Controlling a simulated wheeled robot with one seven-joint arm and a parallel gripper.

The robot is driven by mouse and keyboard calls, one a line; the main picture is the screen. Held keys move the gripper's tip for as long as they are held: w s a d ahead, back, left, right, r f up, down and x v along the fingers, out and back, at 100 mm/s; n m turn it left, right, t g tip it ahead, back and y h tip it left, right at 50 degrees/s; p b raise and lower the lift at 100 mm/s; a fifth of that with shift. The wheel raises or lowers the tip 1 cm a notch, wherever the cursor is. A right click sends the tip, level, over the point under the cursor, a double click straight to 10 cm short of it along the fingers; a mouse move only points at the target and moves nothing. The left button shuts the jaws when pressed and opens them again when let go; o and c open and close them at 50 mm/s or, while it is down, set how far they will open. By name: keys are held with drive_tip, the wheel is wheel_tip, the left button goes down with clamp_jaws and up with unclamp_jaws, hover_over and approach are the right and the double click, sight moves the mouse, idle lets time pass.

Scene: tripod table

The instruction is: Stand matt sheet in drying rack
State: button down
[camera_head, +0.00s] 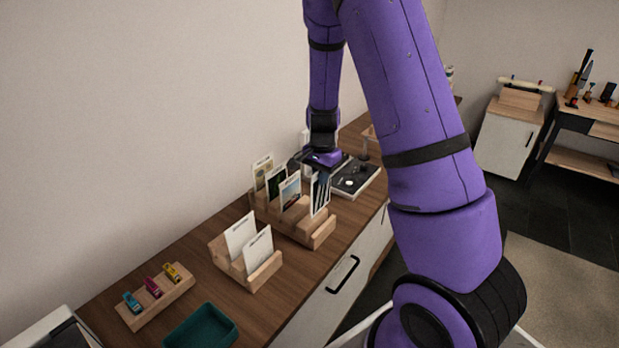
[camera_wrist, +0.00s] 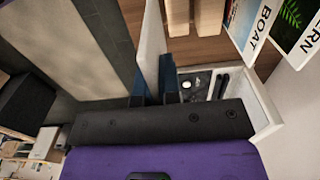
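My gripper (camera_head: 318,178) points down over the far right end of a wooden rack (camera_head: 318,234) that holds several printed sheets. It is shut on a sheet (camera_head: 320,198); in the wrist view this sheet (camera_wrist: 152,35) is a pale upright strip between the blue fingers (camera_wrist: 153,88). I cannot tell whether its lower edge is in a slot or just above the rack. Prints marked BOAT (camera_wrist: 248,22) and FERN (camera_wrist: 298,15) stand beside it. Two pale sheets (camera_head: 240,236) (camera_head: 258,249) stand in a nearer wooden rack (camera_head: 256,280). Which sheet is matt is not clear.
A grey tray (camera_head: 372,172) lies beyond the far rack. A wooden holder (camera_head: 157,303) with coloured clips and a teal tray (camera_head: 203,328) are at the near end. The wall runs along the left; the counter edge is right.

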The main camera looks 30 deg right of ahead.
sight(320, 210)
drive_tip(key=shift+f, duration=2.55)
drive_tip(key=shift+f, duration=2.4)
drive_tip(key=c, duration=1.2)
unclamp_jaws()
drive_tip(key=shift+c, duration=0.2)
